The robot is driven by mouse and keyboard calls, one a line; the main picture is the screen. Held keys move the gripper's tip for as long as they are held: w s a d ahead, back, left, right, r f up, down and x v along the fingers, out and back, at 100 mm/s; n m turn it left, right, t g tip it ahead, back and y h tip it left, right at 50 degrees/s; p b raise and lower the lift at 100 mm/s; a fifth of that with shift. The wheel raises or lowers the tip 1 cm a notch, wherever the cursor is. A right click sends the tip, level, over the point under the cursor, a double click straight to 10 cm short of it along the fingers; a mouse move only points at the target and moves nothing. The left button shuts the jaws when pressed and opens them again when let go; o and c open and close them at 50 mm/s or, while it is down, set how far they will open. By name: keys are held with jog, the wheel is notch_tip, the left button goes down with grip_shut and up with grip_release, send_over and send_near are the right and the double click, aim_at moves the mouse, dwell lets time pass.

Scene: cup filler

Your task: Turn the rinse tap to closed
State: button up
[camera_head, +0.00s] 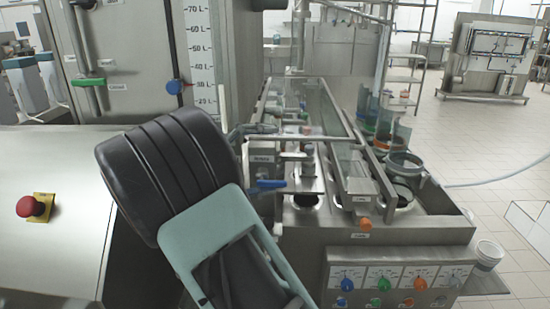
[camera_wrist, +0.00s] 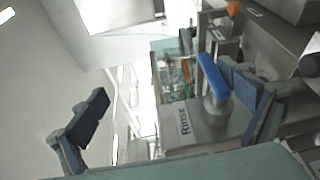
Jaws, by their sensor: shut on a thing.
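The rinse tap has a blue lever handle (camera_wrist: 213,75) on a grey round body, beside a plate labelled RINSE (camera_wrist: 184,122) in the wrist view. In the head view the blue handle (camera_head: 270,184) points sideways at the front left of the filler. In the head view my wrist covers the lower middle and hides the fingertips.
The steel filler (camera_head: 370,236) has a row of coloured knobs (camera_head: 380,284) on its front and an orange knob (camera_head: 365,223) above. A red emergency button (camera_head: 30,206) sits on the left counter (camera_head: 60,260). A white bucket (camera_head: 488,254) stands at right. Tiled floor beyond is open.

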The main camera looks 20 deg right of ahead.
jog(key=shift+s+a+r+p, duration=0.15)
jog(key=shift+a+r, duration=0.15)
jog(key=shift+a, duration=0.3)
jog(key=shift+s+a+r+p, duration=0.1)
jog(key=shift+a+r, duration=0.2)
jog(key=shift+a, duration=0.35)
jog(key=shift+s+a+r+p, duration=0.15)
jog(key=shift+a+r, duration=0.15)
jog(key=shift+a, duration=0.3)
jog(key=a, duration=0.2)
jog(key=shift+s+a, duration=0.2)
jog(key=shift+a, duration=0.15)
jog(key=c, duration=1.3)
jog(key=shift+a, duration=0.3)
jog(key=shift+c, duration=0.2)
jog(key=a, duration=0.1)
jog(key=a+p, duration=0.1)
jog(key=a, duration=0.1)
jog(key=a+p, duration=0.1)
jog(key=a, duration=0.1)
jog(key=shift+s+a+f, duration=0.1)
jog(key=shift+s+f, duration=0.1)
jog(key=shift+f, duration=0.15)
